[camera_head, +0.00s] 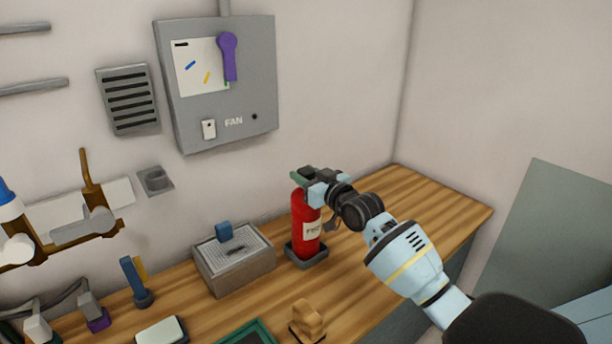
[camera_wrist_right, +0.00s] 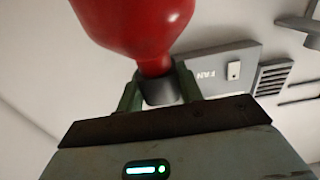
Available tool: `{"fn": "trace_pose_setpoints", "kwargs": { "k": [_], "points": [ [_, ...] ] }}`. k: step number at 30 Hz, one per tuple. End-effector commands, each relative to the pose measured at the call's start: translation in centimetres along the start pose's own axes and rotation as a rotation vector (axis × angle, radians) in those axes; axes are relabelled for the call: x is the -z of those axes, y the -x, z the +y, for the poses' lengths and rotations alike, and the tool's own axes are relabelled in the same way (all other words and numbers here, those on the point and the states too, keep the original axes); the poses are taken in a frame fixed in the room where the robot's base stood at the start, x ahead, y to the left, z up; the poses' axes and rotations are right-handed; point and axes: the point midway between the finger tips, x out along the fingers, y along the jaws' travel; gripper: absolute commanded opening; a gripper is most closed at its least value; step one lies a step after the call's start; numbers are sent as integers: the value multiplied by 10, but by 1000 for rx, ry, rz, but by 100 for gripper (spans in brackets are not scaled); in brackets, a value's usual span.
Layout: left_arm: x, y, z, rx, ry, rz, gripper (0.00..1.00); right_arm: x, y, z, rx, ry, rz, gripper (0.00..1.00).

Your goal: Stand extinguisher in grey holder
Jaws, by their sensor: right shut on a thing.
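The red extinguisher (camera_head: 304,222) with a white label stands upright at the back of the wooden worktop. Its lower end is at the grey holder (camera_head: 292,256), a low square tray, and appears to be inside its rim. I cannot tell whether it rests on the holder's floor. My right gripper (camera_head: 305,178) is shut on the extinguisher's top. In the right wrist view, the fingers (camera_wrist_right: 159,92) close around the grey collar at the neck, with the red body (camera_wrist_right: 135,25) beyond them. My left gripper is not in view.
A grey box with a mesh top (camera_head: 235,263) stands left of the holder. A wooden figure (camera_head: 307,321) and a green-rimmed tray (camera_head: 248,334) are in front. A fan panel (camera_head: 220,85) hangs on the wall. The worktop (camera_head: 430,205) is clear to the right.

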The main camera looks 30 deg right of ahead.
Motion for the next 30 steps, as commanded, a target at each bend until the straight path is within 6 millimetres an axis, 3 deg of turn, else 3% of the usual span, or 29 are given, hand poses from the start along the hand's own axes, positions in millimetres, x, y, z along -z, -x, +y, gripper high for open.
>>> {"fn": "trace_pose_setpoints", "kwargs": {
  "k": [6, 30],
  "points": [
    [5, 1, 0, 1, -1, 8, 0, 8, 0, 1, -1, 1, 15, 0],
    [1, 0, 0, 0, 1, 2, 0, 1, 0, 0, 0, 1, 12, 0]
  ]
}}
